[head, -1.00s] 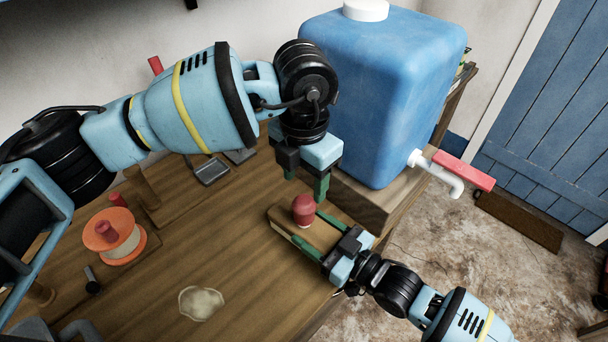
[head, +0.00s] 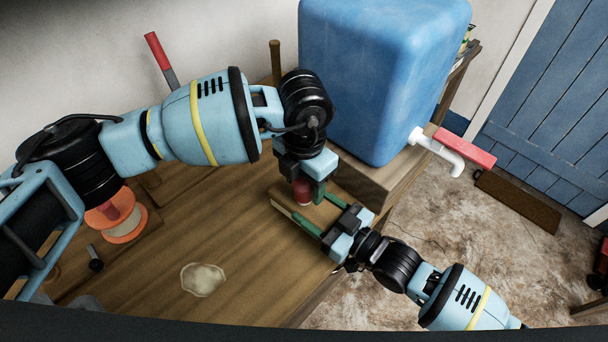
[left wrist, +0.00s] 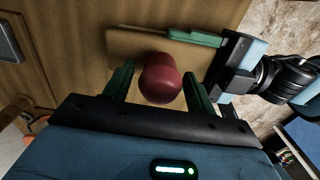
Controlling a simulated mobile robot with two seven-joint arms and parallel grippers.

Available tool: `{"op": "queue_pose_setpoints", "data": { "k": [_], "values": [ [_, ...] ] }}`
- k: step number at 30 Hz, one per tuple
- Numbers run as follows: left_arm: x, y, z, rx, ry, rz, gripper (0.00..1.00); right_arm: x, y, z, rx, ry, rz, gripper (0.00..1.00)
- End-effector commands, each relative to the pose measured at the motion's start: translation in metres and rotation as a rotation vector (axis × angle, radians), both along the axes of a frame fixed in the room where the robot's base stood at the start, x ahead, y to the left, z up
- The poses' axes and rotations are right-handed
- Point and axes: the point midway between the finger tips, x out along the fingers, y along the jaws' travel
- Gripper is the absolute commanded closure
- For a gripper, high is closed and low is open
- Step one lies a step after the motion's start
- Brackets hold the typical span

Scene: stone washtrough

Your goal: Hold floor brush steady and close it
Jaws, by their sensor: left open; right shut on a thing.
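The floor brush, as far as I can tell, is the flat wooden block (head: 318,216) with a rounded red knob (head: 302,192) on top, at the table's right edge. My right gripper (head: 314,210) is shut on the block, with its green fingers along opposite sides. My left gripper (left wrist: 158,88) is open, pointing down over the knob. In the left wrist view the red knob (left wrist: 160,78) lies between its two green fingers, with a small gap at the left one. In the head view the left gripper (head: 303,187) partly hides the knob. The block's underside is hidden.
A big blue water tank (head: 380,80) with a white, red-handled tap (head: 445,150) stands close behind the grippers. An orange spool (head: 120,218) stands at left on the wooden table (head: 240,240). A pale patch (head: 202,280) lies near the front. The table's middle is otherwise clear.

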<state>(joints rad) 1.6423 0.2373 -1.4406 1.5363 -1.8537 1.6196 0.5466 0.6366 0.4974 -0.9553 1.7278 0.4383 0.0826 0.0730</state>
Motion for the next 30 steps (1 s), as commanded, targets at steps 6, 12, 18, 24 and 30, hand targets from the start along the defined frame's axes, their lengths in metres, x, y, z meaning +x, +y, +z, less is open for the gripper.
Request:
{"op": "queue_pose_setpoints", "data": {
  "k": [6,12,18,24,30],
  "values": [
    [-0.0001,-0.0001,0.0000,0.000,0.000,0.000,0.48,0.0000,0.0000,0.0001,0.000,0.000,0.000,1.00],
    [-0.0001,-0.0001,0.0001,0.000,0.000,0.000,0.74,-0.0001,0.0001,0.0001,0.000,0.000,0.000,1.00],
    [0.0000,0.0000,0.0002,0.000,0.000,-0.007,0.89,0.0000,0.0000,0.0001,0.000,0.000,0.000,1.00],
    [0.0001,0.0000,0.0001,0.000,0.000,-0.198,0.89,0.0000,0.0000,0.0001,0.000,0.000,0.000,1.00],
    [0.0004,0.0000,0.0002,0.001,-0.001,-0.535,0.89,0.0000,0.0000,0.0001,0.000,0.000,0.000,1.00]
  ]
}}
